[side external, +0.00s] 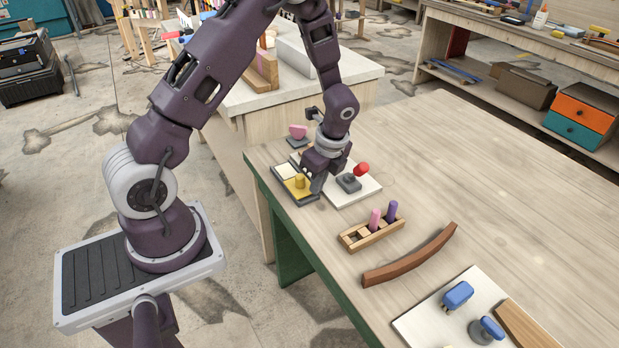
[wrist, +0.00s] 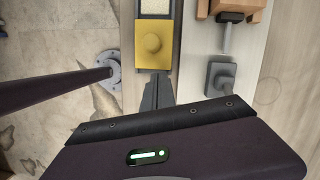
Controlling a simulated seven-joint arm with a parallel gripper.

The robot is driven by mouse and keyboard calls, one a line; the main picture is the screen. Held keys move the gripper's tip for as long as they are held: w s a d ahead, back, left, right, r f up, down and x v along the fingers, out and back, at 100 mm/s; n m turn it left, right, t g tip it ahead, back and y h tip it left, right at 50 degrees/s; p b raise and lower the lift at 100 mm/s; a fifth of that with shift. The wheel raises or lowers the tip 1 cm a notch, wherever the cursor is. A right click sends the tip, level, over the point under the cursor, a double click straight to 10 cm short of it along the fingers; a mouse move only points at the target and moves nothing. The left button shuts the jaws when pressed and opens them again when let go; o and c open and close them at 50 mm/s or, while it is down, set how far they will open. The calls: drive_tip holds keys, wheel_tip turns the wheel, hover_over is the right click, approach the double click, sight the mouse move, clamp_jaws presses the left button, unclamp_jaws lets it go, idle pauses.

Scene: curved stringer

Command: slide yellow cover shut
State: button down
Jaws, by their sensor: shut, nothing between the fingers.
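The yellow cover (side external: 297,190) is a flat plate with a round yellow knob. It sits in a dark-framed tray at the table's left edge, with a cream section (side external: 287,171) uncovered beside it. In the wrist view the yellow cover (wrist: 142,62) lies at upper centre, with the cream section (wrist: 155,6) above it. My gripper (side external: 317,188) is shut and empty, pointing down close beside the cover. In the wrist view its fingertips (wrist: 158,76) are at the cover's lower edge; I cannot tell whether they touch it.
A white board with a grey block (side external: 348,183) and red knob (side external: 361,169) stands right of my gripper. A wooden peg holder (side external: 370,235), a curved brown strip (side external: 410,258) and a board with blue handles (side external: 457,295) lie nearer. The table's right side is clear.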

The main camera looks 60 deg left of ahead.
drive_tip(key=shift+s+a, duration=0.15)
drive_tip(key=shift+a, duration=0.5)
drive_tip(key=shift+s+a, duration=0.15)
drive_tip(key=shift+a, duration=0.45)
drive_tip(key=a, duration=0.9)
drive_tip(key=shift+r, duration=0.1)
